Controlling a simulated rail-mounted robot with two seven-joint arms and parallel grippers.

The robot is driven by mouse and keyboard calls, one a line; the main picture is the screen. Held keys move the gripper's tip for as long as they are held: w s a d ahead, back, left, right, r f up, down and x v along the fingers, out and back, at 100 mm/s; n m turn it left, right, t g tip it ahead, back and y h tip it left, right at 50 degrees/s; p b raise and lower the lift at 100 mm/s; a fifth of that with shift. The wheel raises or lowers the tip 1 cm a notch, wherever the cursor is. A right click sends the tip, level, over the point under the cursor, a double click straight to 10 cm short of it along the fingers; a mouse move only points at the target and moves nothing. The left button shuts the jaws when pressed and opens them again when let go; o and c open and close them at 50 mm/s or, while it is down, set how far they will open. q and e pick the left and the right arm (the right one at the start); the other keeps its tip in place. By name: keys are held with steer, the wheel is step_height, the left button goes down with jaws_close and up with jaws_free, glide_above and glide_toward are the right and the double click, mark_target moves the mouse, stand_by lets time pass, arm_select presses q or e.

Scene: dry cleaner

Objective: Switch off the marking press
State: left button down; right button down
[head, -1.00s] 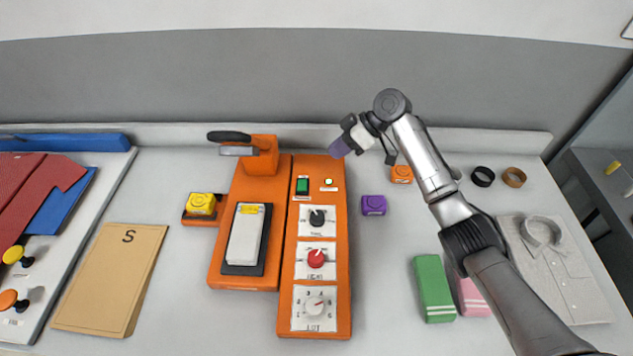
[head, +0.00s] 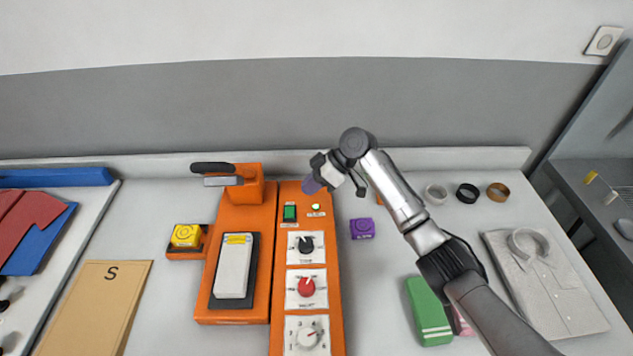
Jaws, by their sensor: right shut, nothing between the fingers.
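The orange marking press (head: 219,292) stands on the counter, its black-handled arm (head: 213,168) raised over a white pad (head: 235,265). Contact with the panel cannot be told. My left gripper is out of view.
A yellow block (head: 186,235) sits left of the press and a purple block (head: 362,228) right of it. A green folded cloth (head: 428,312), a grey shirt (head: 548,280) and tape rolls (head: 467,193) lie further right. A tan envelope (head: 95,310) lies left.

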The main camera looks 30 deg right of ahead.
mark_target(290, 216)
steer(key=x, duration=0.5)
steer(key=shift+a, duration=0.1)
steer(key=f, duration=0.3)
steer(key=shift+s+a+b, duration=0.2)
steer(key=shift+a+b, duration=0.05)
steer(key=shift+b, duration=0.15)
steer(key=shift+f, duration=0.55)
steer(key=shift+s+f, duration=0.1)
steer(key=shift+s, duration=0.05)
steer(key=shift+s+f+t, duration=0.1)
steer(key=shift+f+t, duration=0.2)
steer(key=shift+w+d+r+b, duration=0.2)
steer(key=shift+w+r+b, duration=0.15)
steer(key=shift+w, duration=0.35)
